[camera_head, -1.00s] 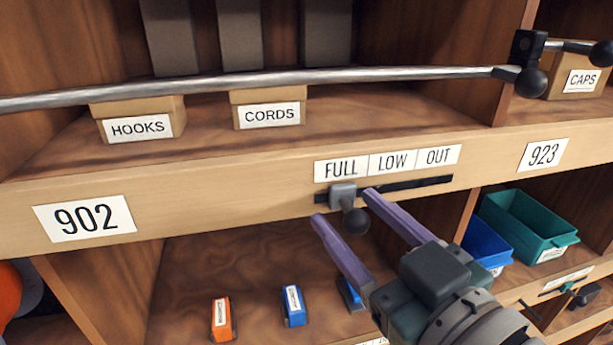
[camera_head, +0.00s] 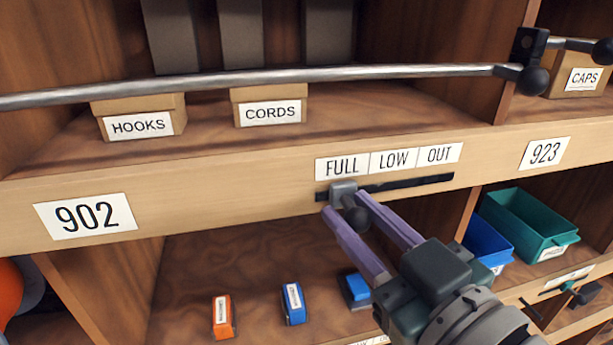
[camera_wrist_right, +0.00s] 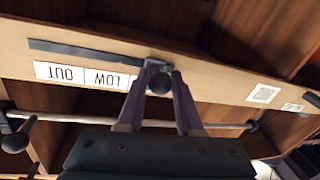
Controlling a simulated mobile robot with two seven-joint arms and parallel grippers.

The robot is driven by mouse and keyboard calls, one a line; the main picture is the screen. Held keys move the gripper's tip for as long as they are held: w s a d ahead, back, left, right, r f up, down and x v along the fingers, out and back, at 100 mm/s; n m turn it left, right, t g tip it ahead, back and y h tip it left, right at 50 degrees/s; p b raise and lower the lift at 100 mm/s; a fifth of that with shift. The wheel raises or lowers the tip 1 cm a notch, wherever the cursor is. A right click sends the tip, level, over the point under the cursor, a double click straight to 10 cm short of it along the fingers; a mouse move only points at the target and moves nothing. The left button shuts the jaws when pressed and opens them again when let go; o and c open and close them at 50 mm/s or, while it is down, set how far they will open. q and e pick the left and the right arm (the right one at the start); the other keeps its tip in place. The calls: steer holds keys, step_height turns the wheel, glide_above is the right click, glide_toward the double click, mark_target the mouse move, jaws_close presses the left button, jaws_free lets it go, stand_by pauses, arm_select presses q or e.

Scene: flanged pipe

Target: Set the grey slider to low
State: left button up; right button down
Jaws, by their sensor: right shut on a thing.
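The grey slider (camera_head: 343,190) sits at the left end of its dark slot (camera_head: 410,183), under the FULL label (camera_head: 341,168). The LOW label (camera_head: 393,160) and the OUT label (camera_head: 438,154) are to its right. My right gripper (camera_head: 344,206) is shut on the slider's dark round knob (camera_head: 356,217), one purple finger on each side. The right wrist view, upside down, also shows the knob (camera_wrist_right: 160,83) between the fingertips. My left gripper is not in view.
A metal rail (camera_head: 250,84) runs across the shelf above the labels. Boxes marked HOOKS (camera_head: 138,117) and CORDS (camera_head: 270,106) stand behind it. Below are small orange (camera_head: 223,318) and blue (camera_head: 293,304) items, and blue and green bins (camera_head: 530,228) at right.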

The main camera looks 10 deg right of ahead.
stand_by(0.7)
steer(key=shift+d, duration=0.25)
steer(key=d+p, duration=0.1)
steer(key=d, duration=0.4)
steer(key=shift+w+d, duration=0.1)
steer(key=shift+d, duration=0.25)
steer(key=c, duration=0.6)
jaws_free()
steer(key=shift+a, duration=0.1)
